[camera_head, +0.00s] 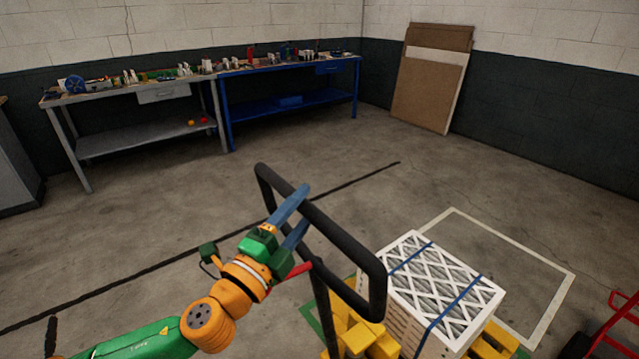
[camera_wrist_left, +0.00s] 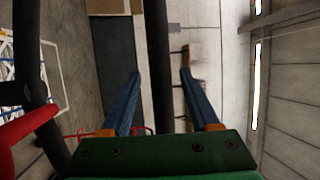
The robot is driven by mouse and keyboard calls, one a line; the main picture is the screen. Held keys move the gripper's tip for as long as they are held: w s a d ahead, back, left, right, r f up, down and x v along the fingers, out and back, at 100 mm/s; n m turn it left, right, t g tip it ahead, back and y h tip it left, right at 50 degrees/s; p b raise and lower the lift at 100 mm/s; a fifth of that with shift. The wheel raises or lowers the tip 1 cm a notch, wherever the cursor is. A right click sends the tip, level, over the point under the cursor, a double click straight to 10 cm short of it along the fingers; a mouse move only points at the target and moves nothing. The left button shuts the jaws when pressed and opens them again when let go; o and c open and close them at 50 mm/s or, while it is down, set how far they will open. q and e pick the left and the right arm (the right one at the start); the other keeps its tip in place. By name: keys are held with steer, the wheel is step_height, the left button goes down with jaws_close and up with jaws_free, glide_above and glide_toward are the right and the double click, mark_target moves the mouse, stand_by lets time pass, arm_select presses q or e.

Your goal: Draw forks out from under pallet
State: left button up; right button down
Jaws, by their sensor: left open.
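The pallet truck's black loop handle (camera_head: 345,248) rises in front of me, with a red lever (camera_head: 290,272) beside its shaft. My left gripper (camera_head: 304,206) is open at the handle's upper bar. In the left wrist view a black bar (camera_wrist_left: 157,60) runs between the two blue fingers, with gaps on both sides. Yellow parts (camera_head: 357,335) show at the shaft's foot and below the load; I cannot tell the truck from the pallet there. The load is a strapped stack of boxed filters (camera_head: 440,285). The forks are hidden beneath it. My right gripper is not in view.
A white floor outline (camera_head: 510,245) surrounds the area behind the stack. A red hand truck (camera_head: 620,320) stands at the right edge. Grey (camera_head: 148,145) and blue (camera_head: 290,105) workbenches line the back wall. Boards (camera_head: 425,90) lean in the corner. The middle floor is clear.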

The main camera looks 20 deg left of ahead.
arm_select(q)
steer(key=p+x, duration=0.1)
steer(key=x, duration=0.3)
steer(key=shift+w+d, duration=0.1)
steer(key=shift+w, duration=0.15)
steer(key=shift+s, duration=0.15)
steer(key=shift+c, duration=0.5)
steer(key=shift+r, duration=0.1)
jaws_close()
steer(key=shift+r, duration=0.1)
stand_by(0.3)
